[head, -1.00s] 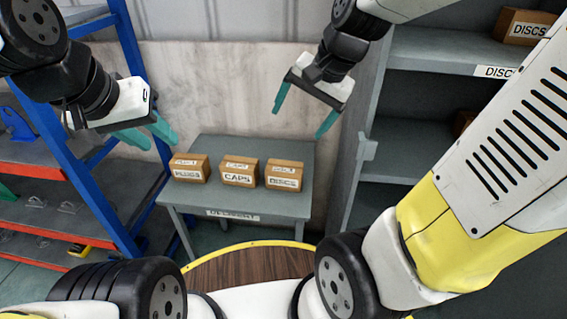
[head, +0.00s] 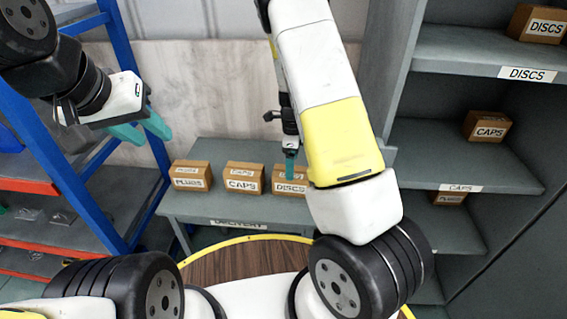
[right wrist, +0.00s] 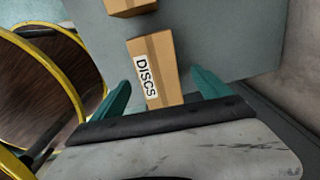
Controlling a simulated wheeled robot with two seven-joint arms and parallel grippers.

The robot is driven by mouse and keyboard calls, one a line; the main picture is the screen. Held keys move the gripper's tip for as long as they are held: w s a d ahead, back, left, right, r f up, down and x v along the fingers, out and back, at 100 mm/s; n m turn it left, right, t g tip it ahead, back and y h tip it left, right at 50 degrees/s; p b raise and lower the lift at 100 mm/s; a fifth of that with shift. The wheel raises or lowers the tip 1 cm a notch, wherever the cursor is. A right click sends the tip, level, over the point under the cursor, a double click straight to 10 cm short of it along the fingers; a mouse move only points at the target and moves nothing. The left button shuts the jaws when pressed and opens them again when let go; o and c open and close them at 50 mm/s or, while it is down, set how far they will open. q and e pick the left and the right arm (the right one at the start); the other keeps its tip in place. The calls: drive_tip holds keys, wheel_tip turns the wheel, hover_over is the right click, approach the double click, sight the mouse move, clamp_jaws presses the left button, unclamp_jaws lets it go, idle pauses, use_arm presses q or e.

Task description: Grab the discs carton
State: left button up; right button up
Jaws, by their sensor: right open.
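The discs carton (head: 290,181) is a brown box with a white DISCS label, at the right end of a row on the grey delivery table (head: 205,208). It also shows in the right wrist view (right wrist: 157,72). My right gripper (right wrist: 160,95) is open, with its teal fingers apart on either side of the carton's near end; I cannot tell whether they touch it. In the head view, my right arm hides most of that gripper. My left gripper (head: 145,132) hangs at the left, away from the cartons, with its teal fingers apart and nothing between them.
The caps carton (head: 244,179) and plugs carton (head: 191,176) stand left of the discs carton. A grey shelf at the right holds another discs carton (head: 537,24) and a caps carton (head: 487,126). A blue-framed rack (head: 62,165) stands at the left.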

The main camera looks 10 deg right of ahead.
sight(296, 188)
wheel_tip(296, 188, down, 6)
drive_tip(key=shift+s+f, duration=0.15)
drive_tip(key=shift+f, duration=0.1)
drive_tip(key=shift+c, duration=0.5)
drive_tip(key=c, duration=1.8)
drive_tip(key=shift+r, duration=0.1)
clamp_jaws()
drive_tip(key=shift+r, duration=0.15)
